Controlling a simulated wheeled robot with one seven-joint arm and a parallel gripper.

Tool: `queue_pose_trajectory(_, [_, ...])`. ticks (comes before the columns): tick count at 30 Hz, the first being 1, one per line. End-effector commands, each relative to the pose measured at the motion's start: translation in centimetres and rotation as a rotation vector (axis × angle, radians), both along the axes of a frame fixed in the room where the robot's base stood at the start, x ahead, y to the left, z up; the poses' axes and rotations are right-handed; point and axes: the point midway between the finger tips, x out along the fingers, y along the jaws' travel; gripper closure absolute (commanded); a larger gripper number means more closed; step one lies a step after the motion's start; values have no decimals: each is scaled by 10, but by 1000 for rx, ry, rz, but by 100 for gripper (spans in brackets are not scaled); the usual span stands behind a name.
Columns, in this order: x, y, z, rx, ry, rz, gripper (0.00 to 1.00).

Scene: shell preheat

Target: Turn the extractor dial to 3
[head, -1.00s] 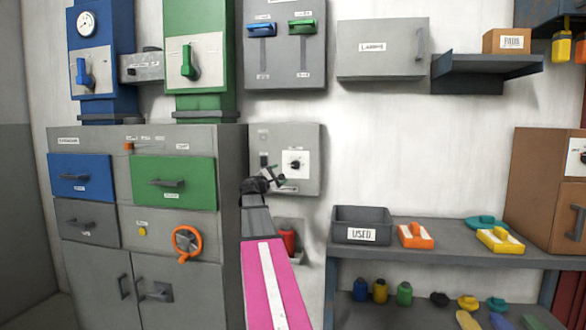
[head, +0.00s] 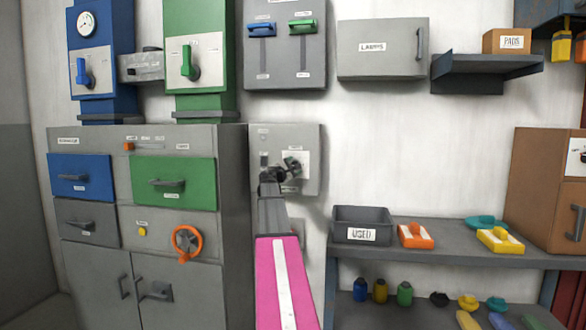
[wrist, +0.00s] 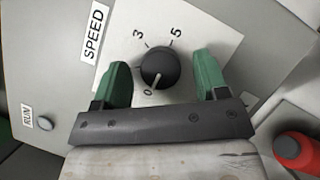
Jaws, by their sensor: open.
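The extractor dial (wrist: 158,68) is a round dark knob on a white plate marked SPEED in the wrist view. Marks 0, 3 and 5 show around it, and its pale pointer line points at or near 0. My gripper (wrist: 165,80) is open, with one green finger on each side of the dial. Gaps show between the fingers and the knob; I cannot tell the depth between them.
A grey cabinet (head: 232,220) with blue and green drawers stands close on the left. A RUN label with a pale button (wrist: 45,123) is on the box. A red object (wrist: 296,150) is below right. A shelf with a USED bin (head: 361,237) stands right.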

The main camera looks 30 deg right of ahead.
Motion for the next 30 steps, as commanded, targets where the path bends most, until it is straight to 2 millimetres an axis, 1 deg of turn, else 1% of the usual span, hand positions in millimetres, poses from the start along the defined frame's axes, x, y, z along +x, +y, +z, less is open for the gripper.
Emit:
queue_pose_trajectory(4, [0, 0, 0, 0, 0, 0, 33])
queue_pose_trajectory(5, [0, 0, 0, 0, 0, 0, 40])
queue_pose_trajectory(6, [0, 0, 0, 0, 0, 0, 53])
queue_pose_trajectory(9, [0, 0, 0, 0, 0, 0, 81])
queue_pose_trajectory(20, [0, 0, 0, 27, -26, -1, 81])
queue_pose_trajectory(26, [0, 1, 1, 101, -100, -2, 81])
queue_pose_trajectory(30, [0, 1, 1, 181, -179, -3, 81])
